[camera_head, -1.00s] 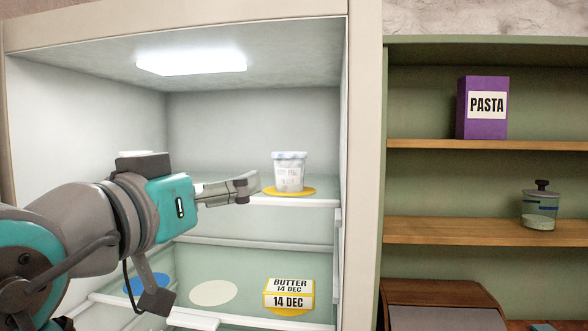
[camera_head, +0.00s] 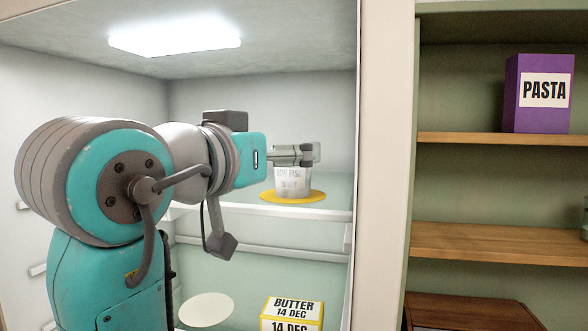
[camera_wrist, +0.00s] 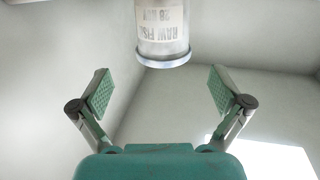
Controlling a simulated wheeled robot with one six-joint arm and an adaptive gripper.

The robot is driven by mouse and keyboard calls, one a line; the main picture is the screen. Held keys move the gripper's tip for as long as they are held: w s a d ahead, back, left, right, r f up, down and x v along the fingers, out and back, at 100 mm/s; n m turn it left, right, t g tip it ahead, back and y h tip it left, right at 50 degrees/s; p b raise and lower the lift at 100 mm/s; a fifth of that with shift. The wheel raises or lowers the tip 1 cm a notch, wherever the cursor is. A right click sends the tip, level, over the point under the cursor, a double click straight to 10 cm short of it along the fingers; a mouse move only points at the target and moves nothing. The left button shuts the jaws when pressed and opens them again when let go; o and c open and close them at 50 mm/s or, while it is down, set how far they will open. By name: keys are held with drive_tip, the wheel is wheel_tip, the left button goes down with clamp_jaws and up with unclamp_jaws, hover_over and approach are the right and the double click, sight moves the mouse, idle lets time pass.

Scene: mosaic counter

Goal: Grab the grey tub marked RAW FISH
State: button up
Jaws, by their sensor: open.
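The grey tub marked RAW FISH (camera_head: 292,184) stands upright on a yellow round mat (camera_head: 312,196) on the fridge's upper shelf. In the wrist view the tub (camera_wrist: 162,28) appears upside down at the top centre, its rim toward the fingers and its lettering readable. My gripper (camera_head: 308,154) overlaps the tub's top in the head view and hides its lid. In the wrist view my gripper (camera_wrist: 160,84) has its two fingers spread wide, with nothing between them. The tub lies past the fingertips, centred sideways between them.
The upper glass shelf (camera_head: 340,212) has its front edge below my gripper. A butter box (camera_head: 292,308) and a bare pale round mat (camera_head: 206,309) are on the lower shelf. The fridge's right wall (camera_head: 385,120) separates it from wooden shelves holding a PASTA box (camera_head: 540,95).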

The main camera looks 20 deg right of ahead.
drive_tip(key=shift+x, duration=2.9)
drive_tip(key=shift+w+a+r, duration=0.1)
drive_tip(key=shift+w+a, duration=0.05)
drive_tip(key=shift+a, duration=0.05)
drive_tip(key=shift+c, duration=0.3)
drive_tip(key=c, duration=1.3)
